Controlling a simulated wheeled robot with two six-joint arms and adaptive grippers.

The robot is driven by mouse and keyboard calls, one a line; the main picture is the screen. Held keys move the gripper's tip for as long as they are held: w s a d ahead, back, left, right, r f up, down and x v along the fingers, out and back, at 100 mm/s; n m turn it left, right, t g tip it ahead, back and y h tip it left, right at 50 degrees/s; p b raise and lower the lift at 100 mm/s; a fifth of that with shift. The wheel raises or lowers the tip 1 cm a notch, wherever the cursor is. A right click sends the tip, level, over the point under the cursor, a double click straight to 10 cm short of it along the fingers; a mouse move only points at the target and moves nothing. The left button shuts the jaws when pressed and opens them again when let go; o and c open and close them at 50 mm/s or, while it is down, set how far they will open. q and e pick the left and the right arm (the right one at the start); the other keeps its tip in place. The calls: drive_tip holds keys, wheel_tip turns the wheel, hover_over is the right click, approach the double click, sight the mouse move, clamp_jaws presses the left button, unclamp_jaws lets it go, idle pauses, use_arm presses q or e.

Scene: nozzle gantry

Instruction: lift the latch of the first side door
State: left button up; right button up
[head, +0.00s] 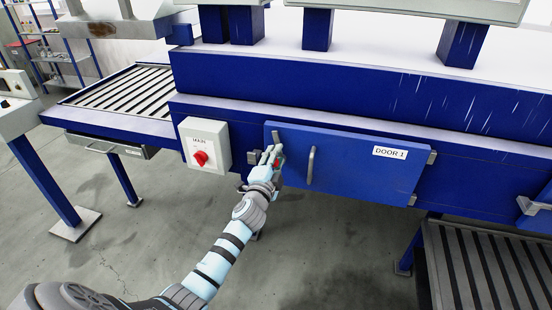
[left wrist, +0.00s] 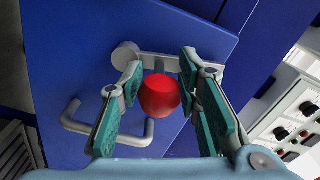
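The blue door marked DOOR 1 (head: 350,182) is shut in the front of the blue gantry frame. Its latch (head: 277,136) is at the door's left edge. In the left wrist view the latch is a grey bar (left wrist: 168,66) with a round pivot at one end and a red knob (left wrist: 160,97). My left gripper (head: 271,154) is at the latch, its fingers open on either side of the red knob; it also shows in the left wrist view (left wrist: 161,66). In the head view the gripper partly hides the latch and knob. My right gripper is not in view.
A grey door handle (head: 311,165) stands out just right of the gripper. A grey switch box (head: 205,145) with a red rotary switch is mounted to its left. A roller conveyor (head: 130,90) is at the left. The floor below the door is clear.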

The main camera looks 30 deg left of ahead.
use_arm(q)
drive_tip(key=shift+s, duration=0.1)
drive_tip(key=v, duration=1.2)
